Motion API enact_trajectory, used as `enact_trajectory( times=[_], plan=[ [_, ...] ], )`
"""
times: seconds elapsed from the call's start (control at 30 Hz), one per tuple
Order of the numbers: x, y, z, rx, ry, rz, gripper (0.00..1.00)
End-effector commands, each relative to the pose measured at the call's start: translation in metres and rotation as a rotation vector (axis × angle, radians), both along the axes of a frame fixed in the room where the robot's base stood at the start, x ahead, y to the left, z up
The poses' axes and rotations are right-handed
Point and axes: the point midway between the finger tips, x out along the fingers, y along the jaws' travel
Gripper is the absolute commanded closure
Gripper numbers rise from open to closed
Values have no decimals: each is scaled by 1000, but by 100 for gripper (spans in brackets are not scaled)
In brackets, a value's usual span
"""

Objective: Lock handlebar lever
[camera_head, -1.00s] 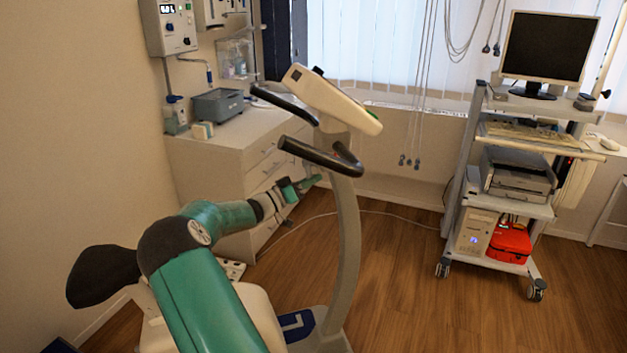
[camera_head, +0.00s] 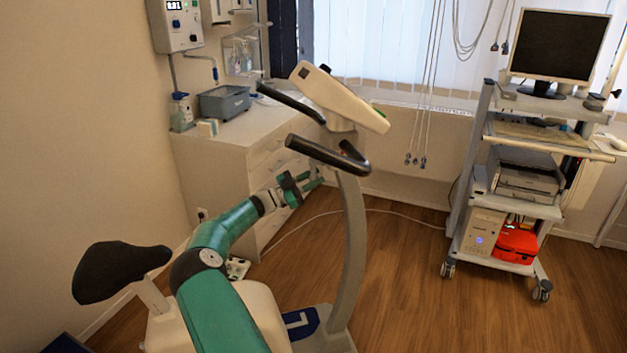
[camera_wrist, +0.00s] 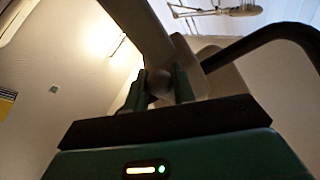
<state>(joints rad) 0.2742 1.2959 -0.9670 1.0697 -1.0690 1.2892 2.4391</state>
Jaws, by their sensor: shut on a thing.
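The exercise bike's black handlebar (camera_head: 325,152) has two arms and sits above a grey column (camera_head: 354,240). My gripper (camera_head: 317,177) is at the left side of this column, below the handlebar, with green fingers. In the wrist view my gripper (camera_wrist: 160,92) has its fingers on both sides of a small dark rounded piece, the handlebar lever (camera_wrist: 159,84), and is shut on it. A grey post rises above the lever, and the black handlebar (camera_wrist: 262,42) curves at the right. The lever is too small to make out in the head view.
The bike's white console (camera_head: 340,97) tops the column. Its black seat (camera_head: 120,272) is at the left, beside my arm. A white drawer cabinet (camera_head: 230,170) stands behind my gripper. A wheeled cart (camera_head: 530,211) is at the right. The wooden floor between is clear.

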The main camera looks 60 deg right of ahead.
Motion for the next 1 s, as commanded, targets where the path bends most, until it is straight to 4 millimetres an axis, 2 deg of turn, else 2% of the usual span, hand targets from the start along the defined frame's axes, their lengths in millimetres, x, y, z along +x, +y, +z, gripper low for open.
enact_trajectory(
  times=[0.7,0.73,0.8,1.0],
  plan=[
    [4,-1,3,-58,-64,4,100],
    [4,-1,3,-58,-64,6,68],
    [4,-1,3,-57,-64,4,55],
    [3,-1,1,-55,-63,2,53]
  ],
)
